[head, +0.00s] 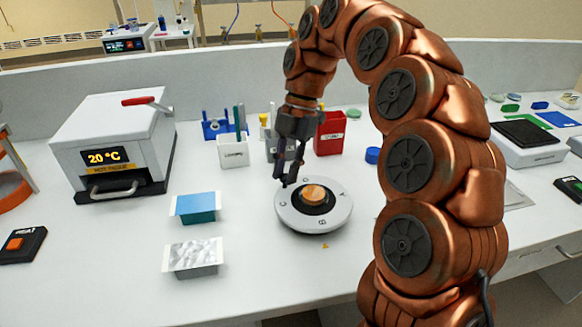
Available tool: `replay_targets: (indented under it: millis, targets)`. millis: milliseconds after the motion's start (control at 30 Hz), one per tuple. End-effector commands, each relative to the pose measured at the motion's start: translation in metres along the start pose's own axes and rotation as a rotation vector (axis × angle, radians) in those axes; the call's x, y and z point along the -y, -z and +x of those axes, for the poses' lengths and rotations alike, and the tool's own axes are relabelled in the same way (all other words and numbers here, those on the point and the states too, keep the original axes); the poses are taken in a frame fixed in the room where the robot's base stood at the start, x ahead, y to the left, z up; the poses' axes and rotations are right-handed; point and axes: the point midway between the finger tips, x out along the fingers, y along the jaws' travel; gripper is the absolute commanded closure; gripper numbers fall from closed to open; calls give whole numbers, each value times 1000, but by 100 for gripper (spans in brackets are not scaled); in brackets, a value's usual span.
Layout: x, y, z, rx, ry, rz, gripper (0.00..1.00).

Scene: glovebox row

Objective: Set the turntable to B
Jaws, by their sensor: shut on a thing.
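The turntable (338,216) is a round light-grey disc on the white bench, with a black centre and a round wooden piece (313,194) on it. Letters are marked around its rim. The B shows on the near side, close to a small orange triangle (325,246) on the bench and slightly left of it. Another letter, seemingly C, shows at the left. My gripper (287,181) reaches down to the far left rim of the turntable and is shut there. The small part between the fingertips is mostly hidden by the dark fingers.
A grey-white heater box (115,140) reading 20 °C stands at the left. Blue (196,208) and silver (193,257) packs lie left of the turntable. Racks and a red bin (330,133) stand behind it. The bench in front is clear. My arm hides part of the right side.

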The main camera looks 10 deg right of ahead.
Motion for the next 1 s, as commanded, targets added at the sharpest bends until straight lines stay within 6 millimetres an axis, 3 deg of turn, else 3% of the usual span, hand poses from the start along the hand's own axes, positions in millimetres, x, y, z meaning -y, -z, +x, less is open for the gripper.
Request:
replay_targets:
  millis: [267, 300, 500, 833, 1000]
  targets:
    - [0, 0, 1, -3, 1, 0, 100]
    - [0, 0, 1, -3, 1, 1, 76]
    - [0, 0, 0, -2, 0, 1, 55]
    - [1, -1, 0, -2, -2, 5, 53]
    - [8, -12, -5, -2, -25, 59, 53]
